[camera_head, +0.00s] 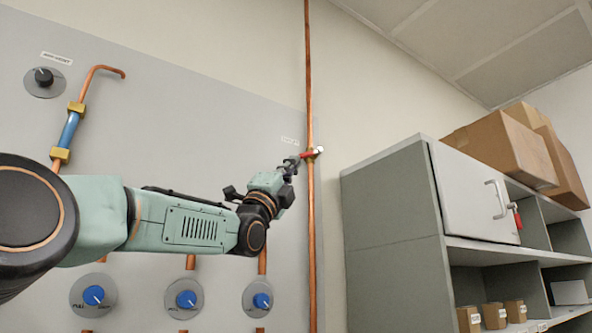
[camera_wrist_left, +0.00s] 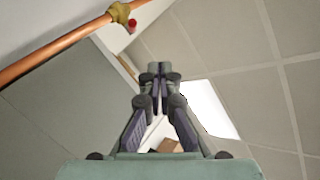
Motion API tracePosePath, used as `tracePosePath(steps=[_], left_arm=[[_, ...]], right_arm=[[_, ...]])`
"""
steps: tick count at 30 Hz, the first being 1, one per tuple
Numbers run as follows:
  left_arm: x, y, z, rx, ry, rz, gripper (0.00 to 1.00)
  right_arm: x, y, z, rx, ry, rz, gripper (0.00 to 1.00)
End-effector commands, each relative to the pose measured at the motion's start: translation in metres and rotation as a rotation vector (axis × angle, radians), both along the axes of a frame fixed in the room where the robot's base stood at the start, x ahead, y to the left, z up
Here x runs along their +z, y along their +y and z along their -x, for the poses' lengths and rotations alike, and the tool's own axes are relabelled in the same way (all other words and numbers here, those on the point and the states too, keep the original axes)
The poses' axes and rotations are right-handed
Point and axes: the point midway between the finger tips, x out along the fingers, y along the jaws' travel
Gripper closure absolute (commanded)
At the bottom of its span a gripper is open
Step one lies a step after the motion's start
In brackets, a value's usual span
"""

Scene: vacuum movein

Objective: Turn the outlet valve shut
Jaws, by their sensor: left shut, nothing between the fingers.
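In the left wrist view, a brass fitting with a red part (camera_wrist_left: 122,14) shows on the pipe at the top left. My left gripper (camera_head: 297,160) is beside the pipe, near the red handle in the head view. In the wrist view its fingertips (camera_wrist_left: 158,74) are shut together with nothing between them, apart from the fitting. Contact with the handle cannot be told from the head view. My right gripper is out of view.
The grey panel (camera_head: 170,90) carries blue knobs (camera_head: 94,295) below my arm and a black knob (camera_head: 43,77) at upper left. A grey shelf unit (camera_head: 395,220) with cardboard boxes (camera_head: 500,148) on top stands to the right of the pipe.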

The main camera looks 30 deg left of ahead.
Motion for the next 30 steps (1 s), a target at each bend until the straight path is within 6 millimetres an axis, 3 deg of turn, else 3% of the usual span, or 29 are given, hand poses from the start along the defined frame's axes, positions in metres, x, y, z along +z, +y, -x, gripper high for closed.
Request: tracePosePath(steps=[9, 13, 23, 30], left_arm=[[-0.019, -0.019, 0.005, 0.016, 0.040, -0.153, 1.00], [-0.020, -0.018, -0.001, 0.023, 0.139, -0.188, 1.00], [-0.020, -0.005, -0.012, -0.001, 0.257, -0.107, 1.00], [-0.013, -0.007, -0.019, -0.005, 0.258, -0.109, 1.00]], right_arm=[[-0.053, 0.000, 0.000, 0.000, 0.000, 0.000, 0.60], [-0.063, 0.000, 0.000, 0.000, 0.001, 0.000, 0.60], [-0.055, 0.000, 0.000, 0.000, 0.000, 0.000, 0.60], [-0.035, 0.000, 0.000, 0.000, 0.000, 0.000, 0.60]])
